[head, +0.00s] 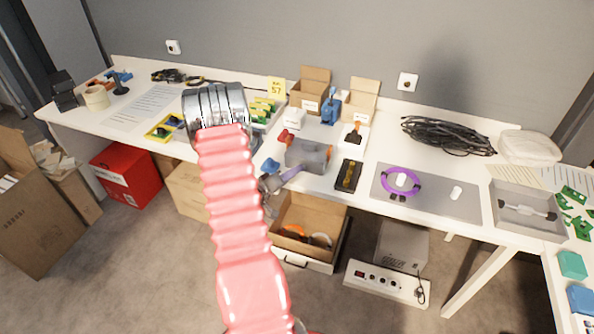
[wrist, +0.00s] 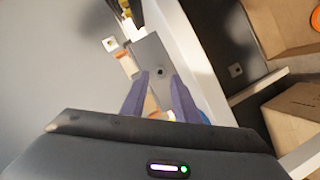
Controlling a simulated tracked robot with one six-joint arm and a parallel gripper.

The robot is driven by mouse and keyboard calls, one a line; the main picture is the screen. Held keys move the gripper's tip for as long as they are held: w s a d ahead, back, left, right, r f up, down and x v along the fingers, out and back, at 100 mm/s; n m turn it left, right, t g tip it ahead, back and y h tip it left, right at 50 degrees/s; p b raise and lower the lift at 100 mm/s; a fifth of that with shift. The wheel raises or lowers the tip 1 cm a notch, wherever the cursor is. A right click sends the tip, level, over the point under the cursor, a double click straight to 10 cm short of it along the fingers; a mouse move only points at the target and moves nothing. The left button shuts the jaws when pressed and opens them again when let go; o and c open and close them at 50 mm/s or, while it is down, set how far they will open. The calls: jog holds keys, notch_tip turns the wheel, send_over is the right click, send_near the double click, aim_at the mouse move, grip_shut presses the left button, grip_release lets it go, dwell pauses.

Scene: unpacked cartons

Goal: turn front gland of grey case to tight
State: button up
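The grey case (head: 308,156) sits near the front edge of the white table. Orange parts show at its two ends. My gripper (head: 290,175) is in front of the case, its purple fingers pointing at its front side. In the wrist view my gripper (wrist: 160,78) is open, one finger on each side. The grey case (wrist: 148,52) lies beyond the fingertips, with a small dark round spot (wrist: 159,72) on its face between them. I cannot tell whether this spot is the front gland, nor whether the fingers touch the case.
A black and yellow device (head: 348,175) lies right of the case, and a blue item (head: 270,165) lies left of it. Small open cartons (head: 313,90) stand behind. A grey mat (head: 440,200) with a purple ring is farther right.

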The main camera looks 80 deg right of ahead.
jog(key=shift+x, duration=1.35)
jog(key=shift+c, duration=0.2)
grip_shut()
